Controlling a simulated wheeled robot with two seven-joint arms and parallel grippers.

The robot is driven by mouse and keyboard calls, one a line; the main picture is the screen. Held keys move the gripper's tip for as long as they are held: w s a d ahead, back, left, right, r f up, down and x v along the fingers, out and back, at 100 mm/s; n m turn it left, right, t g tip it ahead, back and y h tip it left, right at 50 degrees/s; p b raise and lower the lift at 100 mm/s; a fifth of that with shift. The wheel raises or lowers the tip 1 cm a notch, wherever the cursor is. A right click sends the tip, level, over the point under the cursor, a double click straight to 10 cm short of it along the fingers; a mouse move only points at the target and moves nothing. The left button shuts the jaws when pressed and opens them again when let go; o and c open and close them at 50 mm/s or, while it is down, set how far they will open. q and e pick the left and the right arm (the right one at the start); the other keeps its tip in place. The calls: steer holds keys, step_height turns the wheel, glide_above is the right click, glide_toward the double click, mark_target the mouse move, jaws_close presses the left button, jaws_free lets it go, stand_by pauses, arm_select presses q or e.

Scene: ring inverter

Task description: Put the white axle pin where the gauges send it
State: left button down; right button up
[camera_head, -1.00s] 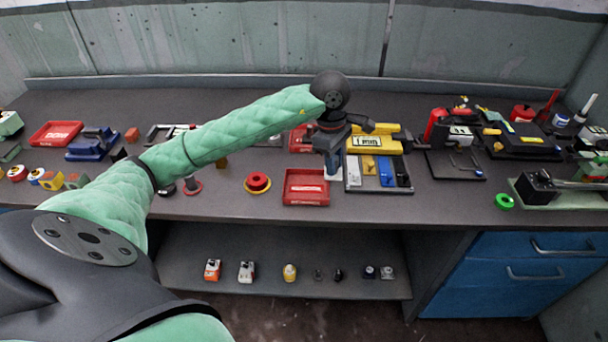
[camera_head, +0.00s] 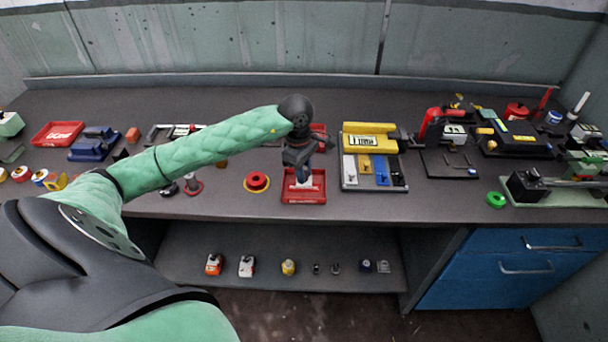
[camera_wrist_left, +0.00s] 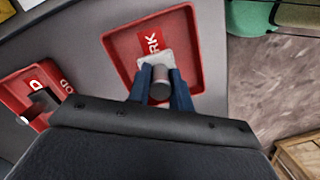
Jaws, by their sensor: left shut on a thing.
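My left gripper (camera_head: 302,178) is shut on the white axle pin (camera_head: 305,188) above the front red tray (camera_head: 290,200). In the left wrist view, the blue fingers (camera_wrist_left: 160,82) grip the pin's grey cylindrical part, and its pale square end (camera_wrist_left: 155,60) points toward the tray (camera_wrist_left: 112,42). The tray's label is partly covered; "RK" shows. I cannot tell whether the pin touches the tray floor. A yellow gauge (camera_head: 368,129) with a pale readout stands to the right, behind a slotted board (camera_head: 375,188) with white, yellow and blue pieces. The readout is too blurred to read surely.
A second red tray (camera_wrist_left: 30,75) lies beside the front one. A red button on a yellow ring (camera_head: 257,182) stands left of the tray. A red tray (camera_head: 58,133) and blue device (camera_head: 94,145) are far left. A green ring (camera_head: 495,199) lies right. Small parts stand on the lower shelf (camera_head: 330,283).

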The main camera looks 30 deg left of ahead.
arm_select(q)
steer(key=shift+f+p, duration=0.4)
steer(key=shift+f, duration=0.7)
arm_select(e)
steer(key=shift+s+d+f, duration=0.1)
steer(key=shift+d+f, duration=0.1)
steer(key=shift+f, duration=0.55)
steer(key=shift+s+d+f, duration=0.1)
steer(key=shift+d+f, duration=0.05)
steer(key=shift+f, duration=0.6)
arm_select(q)
steer(key=shift+f, duration=0.1)
arm_select(e)
steer(key=shift+r, duration=0.3)
arm_select(q)
steer(key=c, duration=1.3)
jaws_free()
steer(key=shift+o, duration=0.2)
arm_select(e)
steer(key=shift+w+a+r, duration=0.1)
steer(key=shift+r, duration=0.1)
steer(key=shift+f, duration=0.1)
